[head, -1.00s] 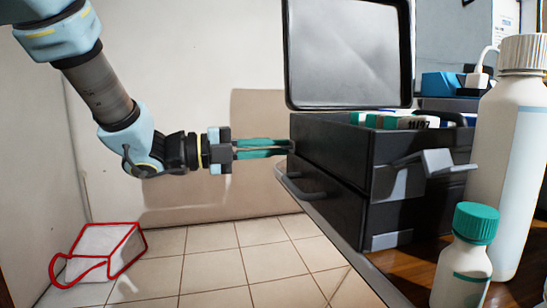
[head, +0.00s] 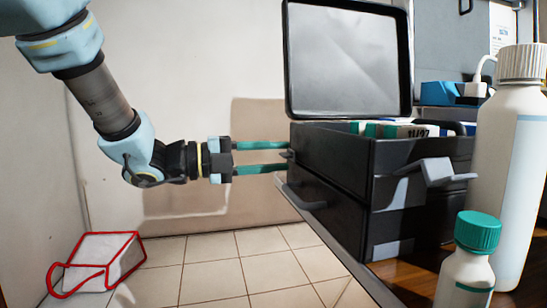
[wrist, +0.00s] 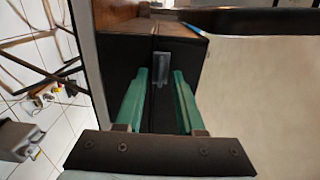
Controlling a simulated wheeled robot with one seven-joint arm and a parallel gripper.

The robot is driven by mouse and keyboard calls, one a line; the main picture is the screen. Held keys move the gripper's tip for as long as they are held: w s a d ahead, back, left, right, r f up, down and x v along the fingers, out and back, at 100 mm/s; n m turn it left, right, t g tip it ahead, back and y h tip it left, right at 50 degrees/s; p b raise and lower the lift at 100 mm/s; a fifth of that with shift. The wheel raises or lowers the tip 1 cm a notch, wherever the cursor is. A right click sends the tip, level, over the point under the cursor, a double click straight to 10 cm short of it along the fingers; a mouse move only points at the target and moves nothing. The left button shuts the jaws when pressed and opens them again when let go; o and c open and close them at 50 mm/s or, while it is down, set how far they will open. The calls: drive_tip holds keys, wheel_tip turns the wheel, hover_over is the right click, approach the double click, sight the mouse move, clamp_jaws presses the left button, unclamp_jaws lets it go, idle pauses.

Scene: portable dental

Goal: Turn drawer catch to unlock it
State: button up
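A dark two-tier drawer box (head: 330,158) with a raised lid (head: 345,58) stands on the counter at the right of the head view. A small dark catch (head: 287,154) sticks out of its left face. In the wrist view a small grey upright piece, which looks like the catch (wrist: 161,68), sits by the seam of the dark face, ahead of the fingers. My gripper (head: 287,157) is open, its green fingers pointing at that face. In the wrist view the gripper (wrist: 162,75) has its fingers on either side of the catch. I cannot tell whether they touch it.
A dark handle (head: 305,195) is below the catch. A small teal-capped bottle (head: 466,275) and a tall white bottle (head: 508,160) stand at the right. A grey bracket (head: 436,171) juts from the box. A red-edged white bag (head: 103,257) lies on the tiled floor.

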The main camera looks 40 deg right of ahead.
drive_tip(key=p+v, duration=0.1)
drive_tip(key=v, duration=1)
drive_tip(key=shift+p, duration=0.3)
drive_tip(key=shift+w+d, duration=0.1)
